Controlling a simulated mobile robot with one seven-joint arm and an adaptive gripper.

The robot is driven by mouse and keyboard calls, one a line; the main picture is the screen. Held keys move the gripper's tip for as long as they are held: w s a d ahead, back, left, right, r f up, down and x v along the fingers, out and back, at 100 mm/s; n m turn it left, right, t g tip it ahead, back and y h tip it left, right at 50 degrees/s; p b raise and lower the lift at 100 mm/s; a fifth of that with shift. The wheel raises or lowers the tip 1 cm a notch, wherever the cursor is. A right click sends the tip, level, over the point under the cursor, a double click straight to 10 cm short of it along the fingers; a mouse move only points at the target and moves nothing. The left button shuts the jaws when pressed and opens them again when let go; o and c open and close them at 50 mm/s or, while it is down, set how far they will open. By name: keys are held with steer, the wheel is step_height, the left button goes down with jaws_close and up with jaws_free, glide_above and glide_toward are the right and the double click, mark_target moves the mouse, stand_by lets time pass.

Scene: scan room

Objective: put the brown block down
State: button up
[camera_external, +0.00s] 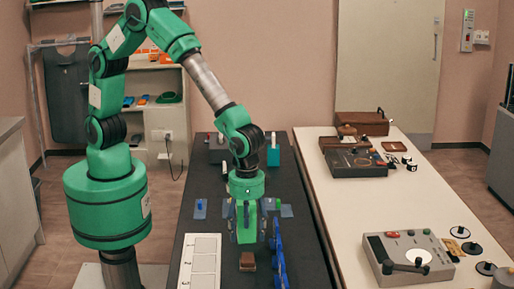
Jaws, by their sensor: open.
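The brown block (247,262) rests on the dark table, near the front middle. My gripper (249,238) points down just above and behind the block in the picture. Its jaws are open and the block shows below them. I cannot tell the exact gap between the fingertips and the block.
A white numbered board (201,262) lies left of the block. A row of blue pieces (279,262) stands close on its right. Small blue and green items lie behind the gripper. A pale table (370,215) on the right holds a grey device (408,256) and a brown case (362,123).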

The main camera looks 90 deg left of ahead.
steer(key=shift+r, duration=0.95)
steer(key=s+a+r+t+h, duration=0.1)
steer(key=s+a+r+t, duration=0.2)
steer(key=a+r, duration=2)
steer(key=s+a+r+t, duration=0.1)
steer(key=s+a+r, duration=0.1)
steer(key=s+a, duration=0.4)
steer(key=s+a+r, duration=0.3)
steer(key=s+a, duration=0.3)
steer(key=s+a+r+t+y, duration=0.1)
steer(key=s+a+r, duration=0.1)
steer(key=s+a, duration=0.4)
steer(key=shift+s+a+r+t, duration=0.3)
steer(key=shift+s+a, duration=0.05)
steer(key=shift+s, duration=0.2)
